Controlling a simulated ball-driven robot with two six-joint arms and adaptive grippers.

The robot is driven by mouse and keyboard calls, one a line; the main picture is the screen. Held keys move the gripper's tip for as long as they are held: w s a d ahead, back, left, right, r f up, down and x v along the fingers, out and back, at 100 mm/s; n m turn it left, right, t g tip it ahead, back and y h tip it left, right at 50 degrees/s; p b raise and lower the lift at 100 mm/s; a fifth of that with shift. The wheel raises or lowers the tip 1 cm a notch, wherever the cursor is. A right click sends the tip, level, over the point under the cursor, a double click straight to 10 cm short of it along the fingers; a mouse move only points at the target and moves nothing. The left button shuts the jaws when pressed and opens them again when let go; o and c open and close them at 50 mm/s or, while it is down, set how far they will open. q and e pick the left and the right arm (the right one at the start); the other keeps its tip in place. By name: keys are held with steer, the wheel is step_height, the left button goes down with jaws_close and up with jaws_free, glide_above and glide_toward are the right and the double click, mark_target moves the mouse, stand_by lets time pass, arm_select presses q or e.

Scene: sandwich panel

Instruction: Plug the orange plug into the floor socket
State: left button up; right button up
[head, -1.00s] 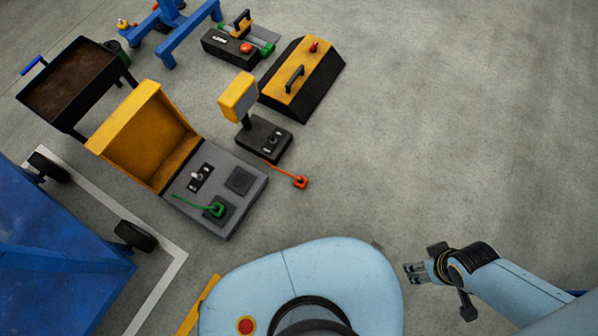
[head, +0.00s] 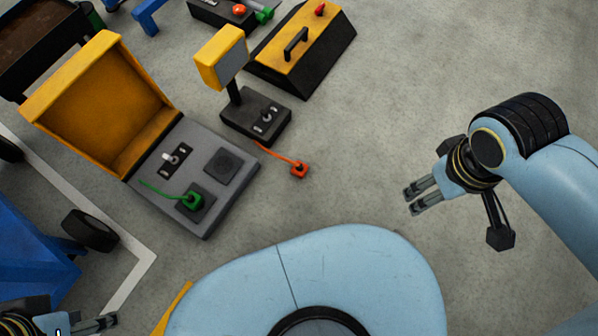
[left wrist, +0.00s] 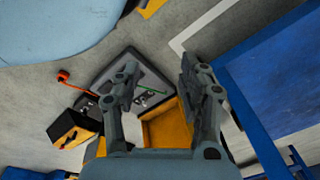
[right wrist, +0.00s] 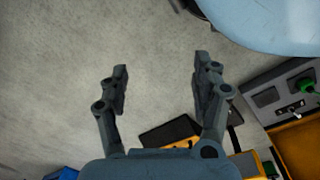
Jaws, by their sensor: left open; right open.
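The orange plug (head: 299,169) lies on the floor, with its orange cord running to a black box (head: 256,118) that carries a yellow-framed screen. It also shows in the left wrist view (left wrist: 62,75). A grey panel (head: 216,222) with an open yellow lid lies to its left. The panel has a dark square plate (head: 223,163), possibly the socket, and a green plug (head: 193,200) on a black block. My right gripper (head: 411,200) is open and empty, right of the orange plug and apart from it. My left gripper (left wrist: 158,72) is open and empty; only part shows at the head view's lower left.
A black and yellow toolbox (head: 302,55) stands behind the black box. A blue wheeled frame (head: 30,240) is at left, beside a white floor line (head: 128,283). A dark tray cart (head: 30,40) is at the far left. The floor right of the orange plug is clear.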

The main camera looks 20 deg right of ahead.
steer(key=w+a+f+m+b, duration=0.2)
steer(key=w+f+m, duration=0.1)
steer(key=w+f, duration=0.35)
arm_select(q)
steer(key=w+d+r+t+h, duration=0.1)
steer(key=w+d+t, duration=0.1)
steer(key=w+t, duration=0.5)
steer(key=shift+w+d+r+t+b, duration=0.15)
steer(key=shift+w+r+t+b, duration=0.15)
steer(key=shift+w+r+t, duration=0.15)
arm_select(e)
steer(key=m+y, duration=0.1)
steer(key=m, duration=0.6)
glide_above(301, 167)
step_height(301, 167, down, 13)
steer(key=shift+f, duration=0.1)
arm_select(q)
steer(key=shift+s+f, duration=0.1)
steer(key=shift+f, duration=0.15)
arm_select(e)
steer(key=shift+f, duration=0.1)
